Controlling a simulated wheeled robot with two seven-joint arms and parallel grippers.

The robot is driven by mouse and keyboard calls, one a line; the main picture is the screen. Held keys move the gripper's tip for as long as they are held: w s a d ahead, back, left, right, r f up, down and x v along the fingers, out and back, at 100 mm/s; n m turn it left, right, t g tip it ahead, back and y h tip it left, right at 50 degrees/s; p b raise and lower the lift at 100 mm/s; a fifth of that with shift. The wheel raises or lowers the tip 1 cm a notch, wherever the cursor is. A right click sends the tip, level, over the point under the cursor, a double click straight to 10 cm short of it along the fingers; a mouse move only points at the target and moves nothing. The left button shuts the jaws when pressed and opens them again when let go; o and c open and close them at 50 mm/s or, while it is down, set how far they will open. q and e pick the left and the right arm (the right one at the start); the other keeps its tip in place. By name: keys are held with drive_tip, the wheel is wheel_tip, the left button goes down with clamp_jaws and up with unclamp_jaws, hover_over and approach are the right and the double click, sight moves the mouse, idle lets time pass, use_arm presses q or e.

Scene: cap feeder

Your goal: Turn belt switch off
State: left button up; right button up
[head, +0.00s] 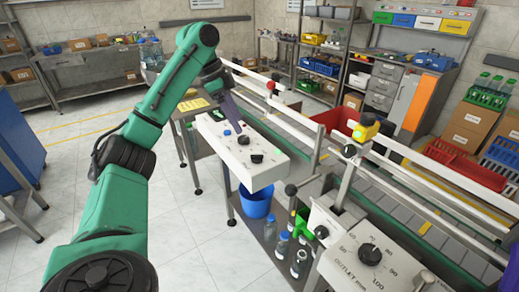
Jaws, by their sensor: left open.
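A white control box (266,168) stands on a side table beside the conveyor. Its sloping top carries a blue button (227,132), a black knob (243,140) and another black knob (256,158). The labels are too small to read, so I cannot tell which one is the belt switch or how it is set. My left arm reaches in from the lower left and bends down over the far end of the box. My left gripper (230,110) is open near the knobs, seemingly above and behind them; contact cannot be made out. My right gripper is not in view.
The conveyor with white rails runs along the right of the box. A second panel with a large black dial (370,254) is at lower right. A blue bucket (256,202) and bottles (282,246) stand below. A red crate (338,121) lies beyond. The left floor is clear.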

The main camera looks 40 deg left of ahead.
sight(255, 155)
use_arm(q)
drive_tip(key=x, duration=0.9)
drive_tip(key=shift+s+f+b, duration=0.1)
drive_tip(key=shift+f+b, duration=0.05)
drive_tip(key=shift+b, duration=0.2)
drive_tip(key=x, duration=0.2)
drive_tip(key=shift+d+f, duration=0.2)
drive_tip(key=shift+f, duration=0.3)
drive_tip(key=shift+d+f, duration=0.1)
drive_tip(key=shift+c, duration=0.2)
clamp_jaws()
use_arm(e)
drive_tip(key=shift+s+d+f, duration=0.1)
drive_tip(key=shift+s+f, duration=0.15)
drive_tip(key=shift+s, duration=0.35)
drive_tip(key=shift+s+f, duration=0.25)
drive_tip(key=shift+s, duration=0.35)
